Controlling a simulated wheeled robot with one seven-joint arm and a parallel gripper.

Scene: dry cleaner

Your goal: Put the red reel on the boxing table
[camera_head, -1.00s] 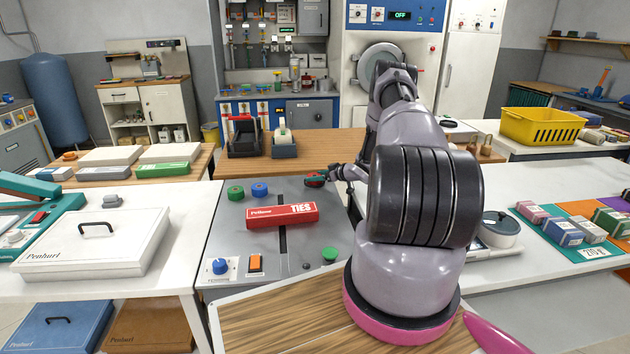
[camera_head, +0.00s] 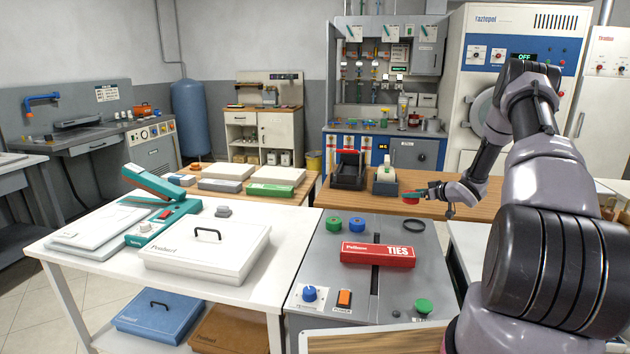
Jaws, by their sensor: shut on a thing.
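My gripper (camera_head: 428,194) is at the end of my outstretched arm, right of centre. It is shut on the red reel (camera_head: 411,199), which is small and partly hidden by the fingers. In the picture the reel shows above the far right part of a grey worktop (camera_head: 340,275); it appears held clear of it. A white table (camera_head: 105,268) to the left carries a white lidded box (camera_head: 205,250) and a teal press-like device (camera_head: 160,208). I cannot tell for certain which surface is the boxing table.
The grey worktop carries a green reel (camera_head: 334,224), a blue reel (camera_head: 357,224), a red TIES box (camera_head: 377,255), a dark ring (camera_head: 413,226) and control knobs. A wooden counter (camera_head: 455,207) behind holds tape dispensers (camera_head: 385,181). The white table's front left is clear.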

